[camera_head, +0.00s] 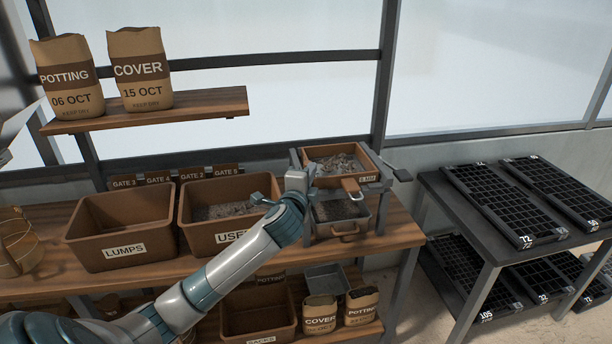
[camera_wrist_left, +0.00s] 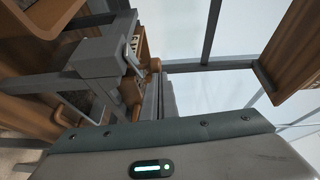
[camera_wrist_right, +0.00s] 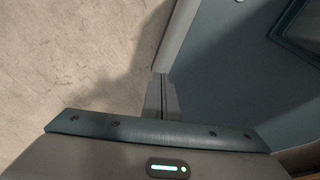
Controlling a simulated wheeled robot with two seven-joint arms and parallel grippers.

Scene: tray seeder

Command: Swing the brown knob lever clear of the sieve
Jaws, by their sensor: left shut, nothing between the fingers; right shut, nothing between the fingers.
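The sieve (camera_head: 372,163), a square brown frame holding dark lumpy material, sits on a grey stand (camera_head: 384,185) on the bench. My left gripper (camera_head: 308,168) is at the stand's left side, close to the sieve's left edge; contact cannot be told. In the left wrist view its fingers (camera_wrist_left: 158,97) are shut and empty, beside the grey stand (camera_wrist_left: 95,62). My right gripper (camera_wrist_right: 162,98) is shut and empty above the floor.
A pan (camera_head: 345,230) sits under the sieve. Brown bins, one marked LUMPS (camera_head: 118,225) and another (camera_head: 228,186), stand left of it. A dark grey paddle (camera_head: 402,174) juts out right of the stand. A rack with seed trays (camera_head: 535,200) stands at right.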

